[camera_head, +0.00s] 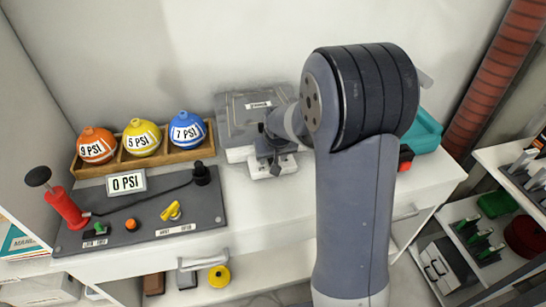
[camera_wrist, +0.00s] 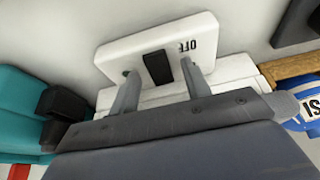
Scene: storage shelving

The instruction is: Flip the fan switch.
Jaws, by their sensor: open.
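The fan switch is a white plate with a black rocker (camera_wrist: 158,67) and the word OFF printed beside it in the wrist view. In the head view the white switch base (camera_head: 262,170) stands on the white counter, partly hidden by my gripper (camera_head: 272,158). In the wrist view my gripper (camera_wrist: 160,70) is open and empty, with one finger on each side of the rocker. The fingertips are close to the plate; I cannot tell whether they touch it.
A grey labelled box (camera_head: 240,108) stands behind the switch. To the left are a wooden rack (camera_head: 180,157) with orange, yellow and blue balls, and a dark panel (camera_head: 150,235) with a red pump (camera_head: 66,208). A teal bin (camera_head: 425,133) stands right of my arm.

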